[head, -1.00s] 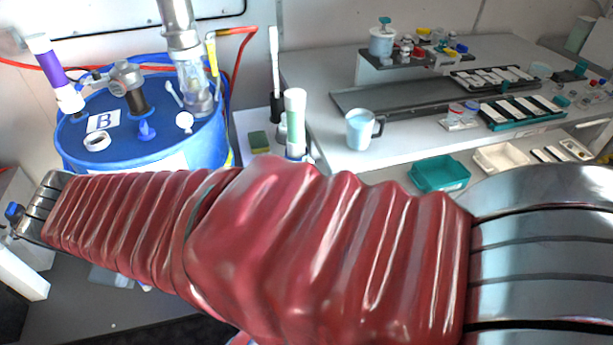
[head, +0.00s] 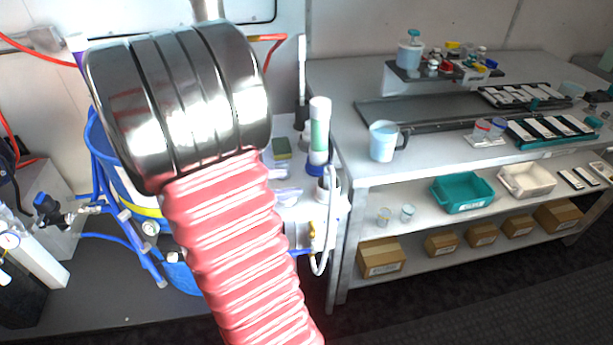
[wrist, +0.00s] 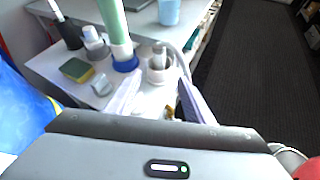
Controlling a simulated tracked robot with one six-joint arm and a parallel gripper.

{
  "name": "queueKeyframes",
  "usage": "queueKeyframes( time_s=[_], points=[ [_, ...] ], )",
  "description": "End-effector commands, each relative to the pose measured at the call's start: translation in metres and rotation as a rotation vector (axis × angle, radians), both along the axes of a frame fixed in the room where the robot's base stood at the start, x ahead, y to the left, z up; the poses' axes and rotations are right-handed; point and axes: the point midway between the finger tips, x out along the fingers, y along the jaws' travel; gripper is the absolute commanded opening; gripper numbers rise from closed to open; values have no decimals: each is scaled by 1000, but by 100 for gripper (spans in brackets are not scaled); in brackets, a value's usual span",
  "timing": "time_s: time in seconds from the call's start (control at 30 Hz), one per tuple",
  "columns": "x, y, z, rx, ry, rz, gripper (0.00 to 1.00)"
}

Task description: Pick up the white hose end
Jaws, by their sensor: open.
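A thin white hose (head: 334,225) hangs in a loop at the right side of the small white stand in the head view. In the wrist view the white hose (wrist: 183,58) curves beside a white round holder (wrist: 160,72) with a pale piece standing in it. I cannot tell whether that piece is the hose end. My gripper (wrist: 160,97) is open, its two pale fingers apart, with the holder beyond them. A small brass-coloured part shows low between the fingers.
A green-and-white tube (head: 319,135) in a blue base and a yellow-green sponge (head: 282,148) stand on the stand. A blue drum (wrist: 20,110) is at left. The long bench (head: 345,150) with a mug (head: 383,141) is at right. Dark floor (wrist: 245,70) is free beyond.

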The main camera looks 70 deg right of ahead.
Motion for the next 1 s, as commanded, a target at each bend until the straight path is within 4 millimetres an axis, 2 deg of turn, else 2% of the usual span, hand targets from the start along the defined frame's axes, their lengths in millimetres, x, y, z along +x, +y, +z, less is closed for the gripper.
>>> queueKeyframes(
  time_s=[0.1,0.2,0.67,1.0],
  points=[
    [-9,-19,-10,6,98,32,47],
    [-12,-28,-13,7,142,52,47],
    [-14,-33,-15,7,155,60,47],
    [-33,-62,-29,8,155,56,47]
  ],
)
